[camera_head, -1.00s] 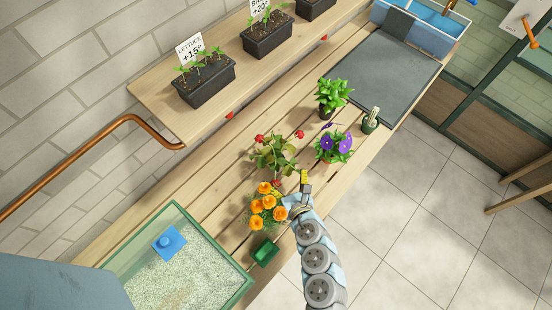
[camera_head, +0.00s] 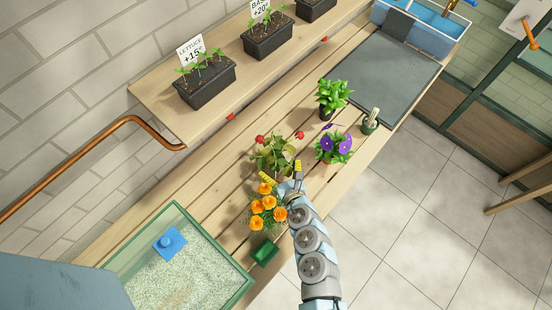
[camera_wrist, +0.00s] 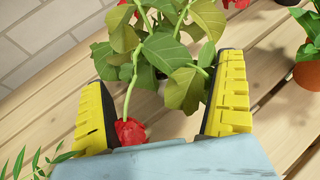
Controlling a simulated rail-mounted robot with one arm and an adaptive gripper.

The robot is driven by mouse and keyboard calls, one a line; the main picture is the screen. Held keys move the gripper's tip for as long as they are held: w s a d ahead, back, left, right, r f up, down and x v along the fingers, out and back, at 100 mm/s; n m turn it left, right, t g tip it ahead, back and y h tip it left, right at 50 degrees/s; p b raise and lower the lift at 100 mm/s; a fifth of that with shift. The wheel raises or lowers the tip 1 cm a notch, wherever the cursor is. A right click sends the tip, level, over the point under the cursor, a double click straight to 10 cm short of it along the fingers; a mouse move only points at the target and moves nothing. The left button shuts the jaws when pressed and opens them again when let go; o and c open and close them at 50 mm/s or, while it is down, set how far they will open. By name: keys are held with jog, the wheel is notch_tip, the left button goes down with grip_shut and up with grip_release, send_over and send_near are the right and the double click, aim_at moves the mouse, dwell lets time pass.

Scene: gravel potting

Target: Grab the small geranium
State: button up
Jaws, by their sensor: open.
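The geranium (camera_head: 273,154), with red blooms and broad green leaves, stands on the slatted wooden bench. My gripper (camera_head: 283,174) is open at its near side, with its yellow-padded fingers pointing toward the plant. In the wrist view, geranium leaves (camera_wrist: 169,52) hang at and between the spread fingers of my gripper (camera_wrist: 165,100). A red bloom (camera_wrist: 131,132) hangs low by the left finger, close to the palm. The geranium's pot is mostly hidden by leaves, and I cannot tell whether the fingers touch the plant.
Orange flowers (camera_head: 262,212) stand close to my gripper's left, with a small green pot (camera_head: 265,252) below. A purple pansy (camera_head: 334,146), a leafy plant (camera_head: 331,97) and a cactus (camera_head: 371,121) stand to the right. A gravel bin (camera_head: 238,291) is at lower left; a shelf (camera_head: 150,92) runs behind.

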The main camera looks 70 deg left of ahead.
aim_at(277, 164)
jog(key=shift+f+p+x, duration=0.2)
jog(key=shift+p+x, duration=0.1)
jog(key=shift+x, duration=2.25)
jog(key=shift+w+d, duration=0.1)
jog(key=shift+w, duration=0.05)
jog(key=c, duration=1.4)
jog(key=shift+o, duration=0.2)
jog(key=shift+r, duration=0.1)
